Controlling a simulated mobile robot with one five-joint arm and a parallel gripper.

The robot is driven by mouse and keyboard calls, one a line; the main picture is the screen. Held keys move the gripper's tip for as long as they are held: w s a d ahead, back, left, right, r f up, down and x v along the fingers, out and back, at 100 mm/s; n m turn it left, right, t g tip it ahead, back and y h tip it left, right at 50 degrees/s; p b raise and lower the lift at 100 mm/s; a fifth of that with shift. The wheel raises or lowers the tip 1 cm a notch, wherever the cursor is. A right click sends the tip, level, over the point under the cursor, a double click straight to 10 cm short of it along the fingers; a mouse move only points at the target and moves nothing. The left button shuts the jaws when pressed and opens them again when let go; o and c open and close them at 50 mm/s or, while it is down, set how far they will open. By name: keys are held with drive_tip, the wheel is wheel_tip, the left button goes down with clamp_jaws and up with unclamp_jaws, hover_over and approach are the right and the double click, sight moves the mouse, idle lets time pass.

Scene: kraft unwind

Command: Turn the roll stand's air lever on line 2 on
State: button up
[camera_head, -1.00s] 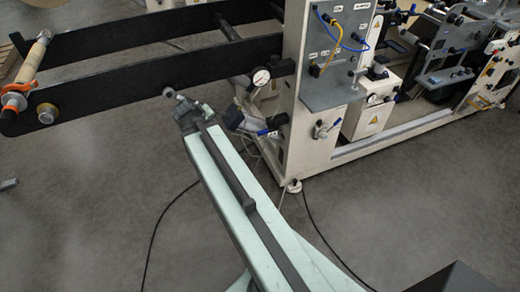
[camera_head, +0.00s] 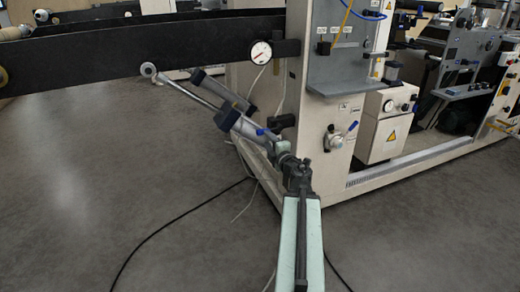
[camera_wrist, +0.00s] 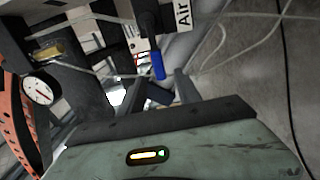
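The air lever has a blue handle (camera_wrist: 158,66) on a dark stem in the wrist view, beside a white label reading "Air" (camera_wrist: 183,14). In the head view the blue handle (camera_head: 266,133) shows low on the roll stand's near side, by the pneumatic cylinder. My gripper (camera_wrist: 157,92) looks open, with one dark finger on each side of the line below the handle's tip. The handle's tip lies at or just beyond the gap; contact cannot be told. In the head view my gripper (camera_head: 279,147) is right at the lever, its fingers too small to read.
A pressure gauge (camera_head: 260,52) sits on the black arm (camera_head: 140,57); it also shows in the wrist view (camera_wrist: 40,91). Another blue-handled valve (camera_head: 352,126) is on the stand's front panel, left of a white box (camera_head: 386,122). Cables lie on the floor, which is otherwise clear at left.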

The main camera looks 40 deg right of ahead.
sight(262, 134)
drive_tip(key=x, duration=0.8)
drive_tip(key=shift+s, duration=0.1)
clamp_jaws()
drive_tip(key=shift+a, duration=0.1)
idle(1.2)
